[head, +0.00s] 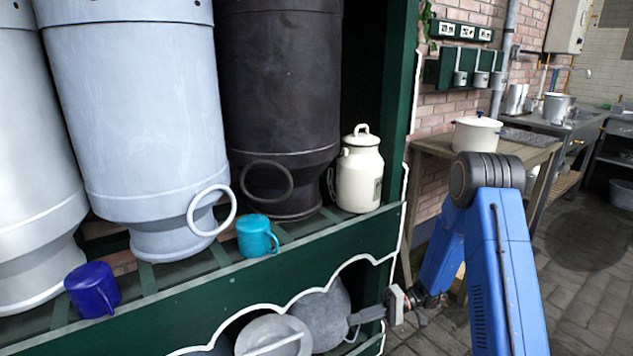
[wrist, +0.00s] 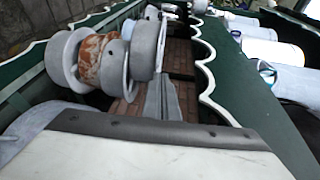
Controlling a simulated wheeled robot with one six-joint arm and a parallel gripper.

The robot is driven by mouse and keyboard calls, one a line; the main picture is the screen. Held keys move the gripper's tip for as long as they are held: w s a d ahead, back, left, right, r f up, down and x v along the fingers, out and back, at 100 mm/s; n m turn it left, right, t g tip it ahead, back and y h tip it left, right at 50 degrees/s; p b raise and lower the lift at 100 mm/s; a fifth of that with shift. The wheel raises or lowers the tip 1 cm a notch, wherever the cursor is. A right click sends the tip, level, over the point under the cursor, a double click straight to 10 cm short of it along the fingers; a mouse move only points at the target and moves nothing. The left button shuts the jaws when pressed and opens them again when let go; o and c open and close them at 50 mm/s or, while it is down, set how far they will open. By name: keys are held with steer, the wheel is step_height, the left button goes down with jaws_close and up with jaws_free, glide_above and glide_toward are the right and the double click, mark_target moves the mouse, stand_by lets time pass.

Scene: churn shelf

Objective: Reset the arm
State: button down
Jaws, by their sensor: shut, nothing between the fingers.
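My gripper (head: 356,318) is at the lower middle of the head view, at the right end of the green shelf's lower front. Its fingers point left toward the lower compartment and are shut with nothing held. My blue arm (head: 500,270) rises at the right and bends down to it. In the wrist view, a pale housing with a dark edge fills the bottom, and grey shut fingers (wrist: 162,98) reach forward from it. I cannot tell whether the gripper touches the shelf edge.
The green shelf (head: 230,292) carries large churns (head: 135,100), a cream can (head: 359,178), a teal mug (head: 256,236) and a blue mug (head: 92,289). Grey vessels (head: 318,315) sit below, close to my gripper. A wooden table (head: 432,146) with a white pot (head: 476,134) stands behind my arm. Floor (head: 580,300) at right is clear.

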steer(key=s+d+r+h, duration=0.4)
steer(key=s+r+h, duration=0.4)
steer(key=s+r, duration=0.7)
steer(key=s+d+r+m+t+h, duration=0.3)
steer(key=s+d+r+t+h, duration=0.5)
steer(key=s+d+r, duration=0.3)
steer(key=shift+s+d+r+t, duration=0.25)
steer(key=shift+s+d+t, duration=0.4)
steer(key=shift+s, duration=0.95)
